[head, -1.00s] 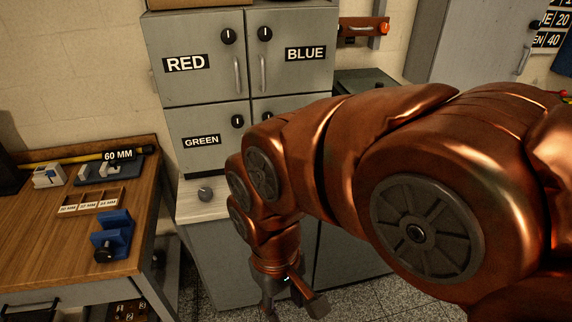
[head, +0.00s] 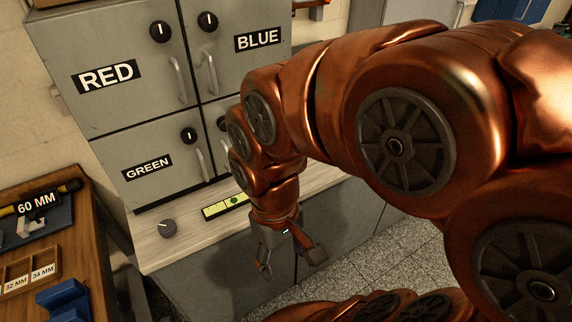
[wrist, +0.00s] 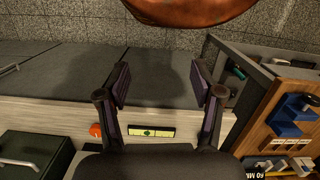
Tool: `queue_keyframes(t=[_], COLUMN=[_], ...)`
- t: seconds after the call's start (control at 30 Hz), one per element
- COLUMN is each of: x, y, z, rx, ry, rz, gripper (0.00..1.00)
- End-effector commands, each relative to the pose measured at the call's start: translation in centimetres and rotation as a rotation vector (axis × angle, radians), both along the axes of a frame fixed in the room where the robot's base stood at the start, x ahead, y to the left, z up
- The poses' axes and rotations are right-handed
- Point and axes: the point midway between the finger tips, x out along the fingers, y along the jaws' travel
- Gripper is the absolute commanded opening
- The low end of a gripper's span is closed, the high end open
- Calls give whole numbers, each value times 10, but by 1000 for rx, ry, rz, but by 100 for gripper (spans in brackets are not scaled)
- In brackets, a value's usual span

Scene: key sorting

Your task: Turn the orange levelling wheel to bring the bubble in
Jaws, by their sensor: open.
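The orange wheel (wrist: 95,130) shows in the wrist view as a small round knob on the pale ledge, left of the level vial. I cannot pick it out in the head view, where my arm covers part of the ledge. The yellow-green level vial (head: 224,206) lies on the ledge below the cabinet doors, and it also shows in the wrist view (wrist: 165,132). A dark green bubble shows in it; its exact place between the marks is too small to tell. My gripper (head: 291,261) is open and empty in front of the ledge, pointing down; its fingers also show in the wrist view (wrist: 160,85).
Above are grey cabinet doors (head: 135,85) with protruding handles. A wooden workbench (head: 75,245) with blue fixtures stands at the left. Speckled floor (head: 335,257) is open in front of the ledge.

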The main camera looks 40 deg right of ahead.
Motion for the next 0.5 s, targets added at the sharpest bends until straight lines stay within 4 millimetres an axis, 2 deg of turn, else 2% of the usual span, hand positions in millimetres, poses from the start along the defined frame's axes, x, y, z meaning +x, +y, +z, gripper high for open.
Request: queue_keyframes(t=[0.27,0.5], x=[82,154], y=[-23,-55], z=[5,-4], rx=[25,45], ry=[-36,-74], rz=[121,211], gripper=[74,74])
